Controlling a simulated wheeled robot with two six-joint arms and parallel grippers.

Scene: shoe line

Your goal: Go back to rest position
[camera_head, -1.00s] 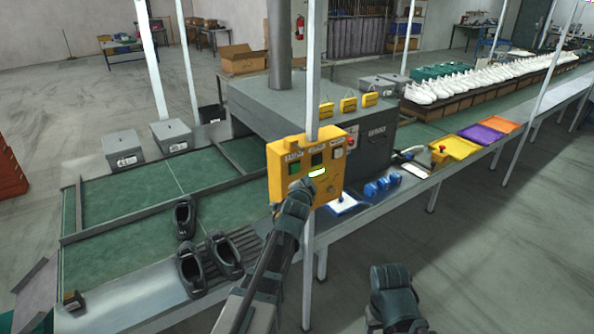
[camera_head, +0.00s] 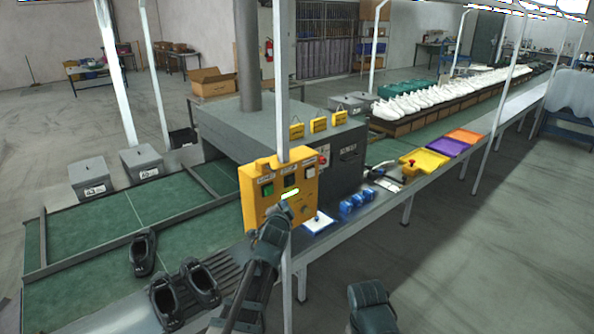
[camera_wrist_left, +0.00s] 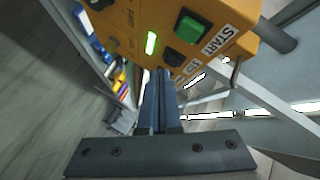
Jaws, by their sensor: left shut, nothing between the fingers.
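My left gripper (camera_head: 275,214) is at the front of the yellow control box (camera_head: 254,202), just below its lit green indicator. In the left wrist view my left gripper (camera_wrist_left: 160,76) has its fingers together, with nothing between them, pointing at the box (camera_wrist_left: 126,25). The green START button (camera_wrist_left: 191,27) lies beside the fingertips, apart from them. Whether the tips touch the box is hard to tell. A dark part of my right arm shows at the bottom of the head view; its gripper fingers are not visible.
Black shoes (camera_head: 203,284) stand at the front left of the green conveyor (camera_head: 92,228). The box hangs at a white post (camera_head: 283,80) before the grey machine (camera_head: 215,125). Blue pieces (camera_head: 352,204) and a yellow tray (camera_head: 424,160) lie rightward. Floor at right is clear.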

